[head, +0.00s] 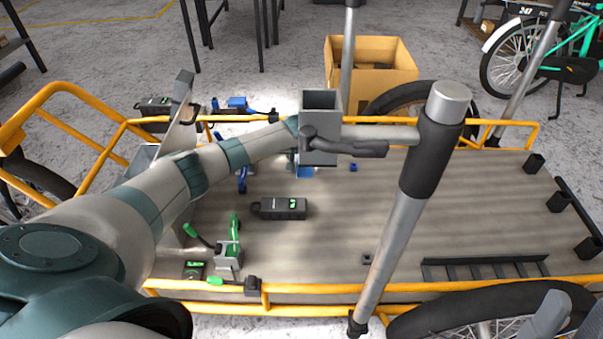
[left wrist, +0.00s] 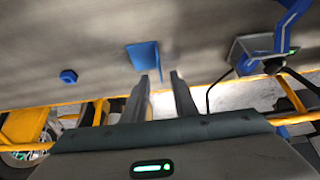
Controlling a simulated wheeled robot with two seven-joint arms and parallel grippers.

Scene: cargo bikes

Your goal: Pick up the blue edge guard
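The blue edge guard (left wrist: 143,57) is a small angled blue piece on the grey cargo deck, just beyond my left fingertips in the left wrist view. In the head view a blue patch of it (head: 307,172) shows below a grey square bracket, which hides the rest. My left gripper (left wrist: 161,78) is open, its two dark fingers apart and pointing at the guard. No grip on the guard shows, but I cannot tell whether a fingertip touches it. In the head view the bracket largely hides this gripper. My right gripper is not in view.
A grey post with a black sleeve (head: 418,165) and the grey bracket (head: 320,126) stand before the deck (head: 345,225). A black device (head: 279,208) lies on it. A blue nut (left wrist: 68,76) sits left of the guard. Yellow rails edge the deck; a cardboard box (head: 392,75) stands behind.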

